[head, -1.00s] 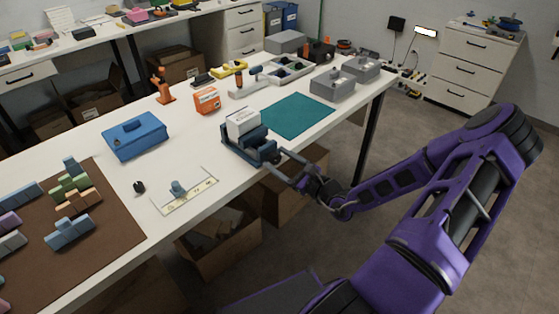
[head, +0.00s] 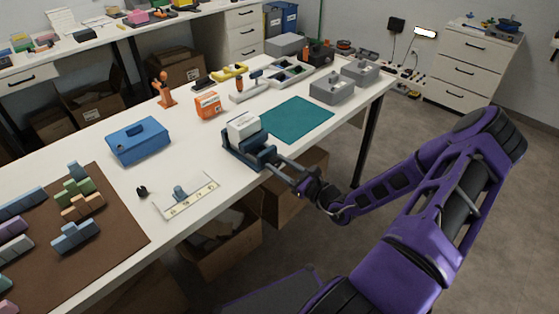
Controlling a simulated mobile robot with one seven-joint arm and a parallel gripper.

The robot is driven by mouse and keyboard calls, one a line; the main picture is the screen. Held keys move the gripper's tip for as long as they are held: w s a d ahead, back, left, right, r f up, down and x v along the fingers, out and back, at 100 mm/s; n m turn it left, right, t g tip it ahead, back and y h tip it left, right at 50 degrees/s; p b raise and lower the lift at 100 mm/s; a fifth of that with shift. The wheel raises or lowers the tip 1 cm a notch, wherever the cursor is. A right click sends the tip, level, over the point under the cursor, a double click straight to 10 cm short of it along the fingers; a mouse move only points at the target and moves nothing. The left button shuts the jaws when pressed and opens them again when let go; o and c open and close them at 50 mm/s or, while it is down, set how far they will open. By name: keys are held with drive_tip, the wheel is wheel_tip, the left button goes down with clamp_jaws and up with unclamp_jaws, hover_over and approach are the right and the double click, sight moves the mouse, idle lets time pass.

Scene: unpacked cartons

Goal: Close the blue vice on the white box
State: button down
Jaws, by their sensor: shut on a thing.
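The blue vice (head: 240,153) stands at the front edge of the white table. The white box (head: 243,126) sits upright between its jaws. I cannot tell whether the front jaw touches the box. My gripper (head: 278,163) is at the front end of the vice, beyond the table edge. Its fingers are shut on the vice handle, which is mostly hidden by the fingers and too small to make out.
A teal mat (head: 295,119) lies behind the vice, with grey bins (head: 331,88) further right. An orange box (head: 208,105) and a blue toolbox (head: 138,140) stand to the left. Open cartons (head: 220,250) are under the table.

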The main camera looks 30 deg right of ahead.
drive_tip(key=m+p, duration=0.4)
drive_tip(key=m, duration=0.1)
drive_tip(key=shift+r+m, duration=0.15)
drive_tip(key=shift+m, duration=0.15)
drive_tip(key=shift+d+f+m+p, duration=0.1)
drive_tip(key=shift+m+p, duration=0.5)
drive_tip(key=shift+m, duration=0.5)
drive_tip(key=shift+d+f+m+p, duration=0.1)
drive_tip(key=shift+m+p, duration=0.5)
drive_tip(key=shift+m, duration=0.5)
drive_tip(key=shift+c, duration=1.9)
unclamp_jaws()
drive_tip(key=v, duration=1.7)
drive_tip(key=shift+s, duration=0.15)
